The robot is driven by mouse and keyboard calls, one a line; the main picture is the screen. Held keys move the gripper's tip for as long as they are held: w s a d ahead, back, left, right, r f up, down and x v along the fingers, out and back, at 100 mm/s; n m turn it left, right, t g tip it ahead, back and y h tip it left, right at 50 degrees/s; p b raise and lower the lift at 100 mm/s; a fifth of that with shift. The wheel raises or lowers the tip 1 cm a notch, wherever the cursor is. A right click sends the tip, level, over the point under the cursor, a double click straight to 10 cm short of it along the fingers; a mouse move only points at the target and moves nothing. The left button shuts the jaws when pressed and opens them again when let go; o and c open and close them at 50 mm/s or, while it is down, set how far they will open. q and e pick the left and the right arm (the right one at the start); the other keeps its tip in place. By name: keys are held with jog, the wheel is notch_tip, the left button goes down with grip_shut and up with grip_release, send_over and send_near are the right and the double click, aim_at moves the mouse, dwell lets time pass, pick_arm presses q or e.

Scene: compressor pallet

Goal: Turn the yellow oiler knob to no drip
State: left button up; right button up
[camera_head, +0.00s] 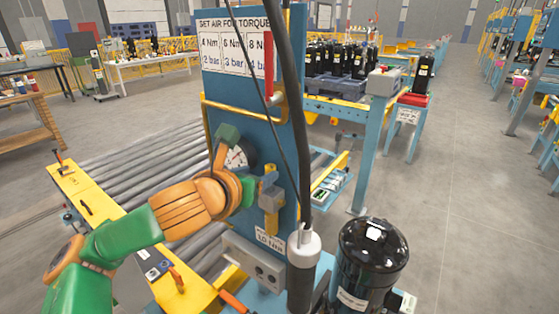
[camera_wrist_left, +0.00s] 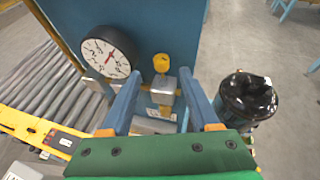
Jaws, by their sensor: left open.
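The yellow oiler knob (camera_wrist_left: 161,62) sits on top of a grey block (camera_wrist_left: 158,86) on the blue panel in the left wrist view. My left gripper (camera_wrist_left: 160,74) is open, with one blue finger to each side of the knob and block. I see no contact between the fingers and the knob, though the depth gap is hard to judge. In the head view my left gripper (camera_head: 262,186) is at the blue panel (camera_head: 225,100), beside the yellow and grey fitting (camera_head: 270,201). The knob itself is hard to make out there. My right gripper is not in view.
A round gauge (camera_wrist_left: 105,52) is on the panel left of the knob. A black compressor (camera_head: 370,262) stands right of the panel. A dark hose (camera_head: 293,90) hangs down the panel's right side. A roller conveyor (camera_head: 140,165) lies at left.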

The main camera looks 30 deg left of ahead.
aim_at(266, 170)
pick_arm(q)
jog(key=p+x, duration=0.2)
jog(key=x, duration=0.3)
jog(key=shift+w+d+f, duration=0.1)
jog(key=shift+w, duration=0.05)
jog(key=shift+w+f, duration=0.15)
jog(key=shift+f, duration=0.1)
jog(key=shift+r, duration=0.1)
grip_shut()
jog(key=h+b, duration=0.1)
jog(key=m+b, duration=0.1)
jog(key=b, duration=0.1)
jog(key=m+h+b, duration=0.1)
jog(key=b, duration=0.1)
jog(key=shift+a+f+h, duration=0.3)
jog(key=shift+a, duration=0.05)
jog(key=shift+a+r+m+h+b, duration=0.15)
jog(key=shift+r+m+h+b, duration=0.1)
jog(key=shift+m+h+b, duration=0.65)
jog(key=shift+a+r+m+h, duration=0.1)
jog(key=shift+m+h, duration=1)
jog(key=shift+h, duration=0.1)
jog(key=shift+g, duration=0.3)
